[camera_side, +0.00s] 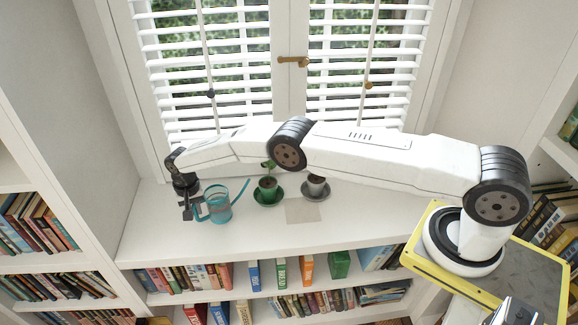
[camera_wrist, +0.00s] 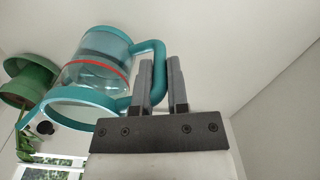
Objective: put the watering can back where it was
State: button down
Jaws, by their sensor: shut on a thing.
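The watering can (camera_side: 219,207) is teal with a see-through body and a long spout pointing up to the right. It is upright at the left part of the white window-seat top. I cannot tell whether its base touches the surface. My gripper (camera_side: 191,210) is at its left side, shut on the handle. In the wrist view, the can (camera_wrist: 98,70) shows a red line around its clear body, and its handle (camera_wrist: 153,47) passes between the fingers of my gripper (camera_wrist: 161,85).
A green pot with a plant (camera_side: 267,188) stands on a green saucer right of the can. A grey pot (camera_side: 316,186) on a dark saucer stands further right. A flat beige square (camera_side: 302,210) lies bare before them. The white top (camera_side: 375,215) is clear at right.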

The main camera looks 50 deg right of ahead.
aim_at(224, 202)
jog(key=shift+r, duration=0.2)
jog(key=s+d+r+m, duration=0.1)
jog(key=s+d+r, duration=0.1)
jog(key=s, duration=0.6)
jog(key=s+d+r+m, duration=0.2)
jog(key=s+r, duration=0.3)
jog(key=s, duration=0.3)
jog(key=s+d+r+m, duration=0.2)
jog(key=s+d+r, duration=0.1)
jog(key=s, duration=0.5)
jog(key=shift+s+d+r, duration=0.15)
jog(key=shift+s+d, duration=0.2)
jog(key=shift+d, duration=0.35)
jog(key=w+a+f, duration=0.1)
jog(key=w+f, duration=0.8)
jog(key=w, duration=0.4)
jog(key=shift+w+a+f, duration=0.15)
jog(key=shift+w+a, duration=0.05)
jog(key=shift+a, duration=0.05)
